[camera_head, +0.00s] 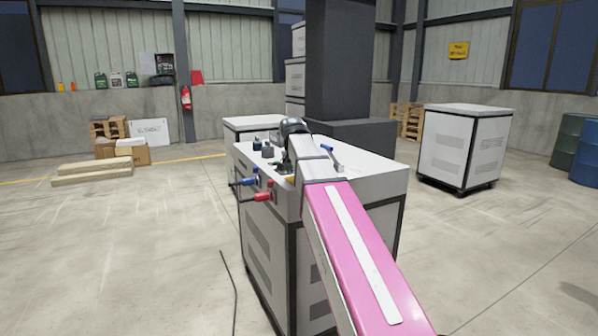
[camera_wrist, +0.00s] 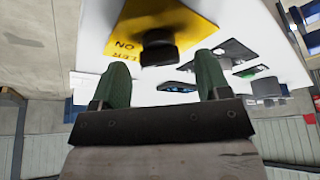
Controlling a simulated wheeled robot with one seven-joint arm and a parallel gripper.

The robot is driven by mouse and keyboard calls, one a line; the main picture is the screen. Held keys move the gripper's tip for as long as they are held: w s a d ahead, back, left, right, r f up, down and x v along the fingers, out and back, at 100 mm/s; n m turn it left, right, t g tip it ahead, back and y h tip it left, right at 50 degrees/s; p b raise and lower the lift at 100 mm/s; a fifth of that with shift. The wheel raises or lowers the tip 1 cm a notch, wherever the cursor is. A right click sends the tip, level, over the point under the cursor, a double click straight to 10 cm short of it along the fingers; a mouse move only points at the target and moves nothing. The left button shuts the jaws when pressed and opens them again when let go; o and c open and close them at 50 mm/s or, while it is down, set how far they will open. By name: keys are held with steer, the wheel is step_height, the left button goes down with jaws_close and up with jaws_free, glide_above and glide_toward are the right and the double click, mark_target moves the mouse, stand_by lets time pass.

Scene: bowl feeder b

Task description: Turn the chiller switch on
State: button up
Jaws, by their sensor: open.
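The chiller switch is a black knob (camera_wrist: 158,47) on a yellow plate (camera_wrist: 190,22) with dark lettering, of which "LER" and "ON" are readable. In the wrist view my gripper (camera_wrist: 162,65) is open, with its two green fingers apart. The knob shows just beyond the fingertips, roughly midway between them. I cannot tell whether either finger touches it. In the head view my arm reaches over the white cabinet (camera_head: 375,170), and a sliver of the yellow plate (camera_head: 290,180) shows beside it. The knob is hidden there.
Blue-handled (camera_head: 243,183) and red-handled (camera_head: 262,197) valves stick out of the cabinet's left side. Small dark fittings (camera_head: 267,151) and a blue-handled part (camera_head: 328,149) are on its top. Another white cabinet (camera_head: 465,147) stands at right.

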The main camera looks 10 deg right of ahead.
steer(key=v, duration=0.9)
steer(key=shift+s+r, duration=0.2)
steer(key=shift+r, duration=0.15)
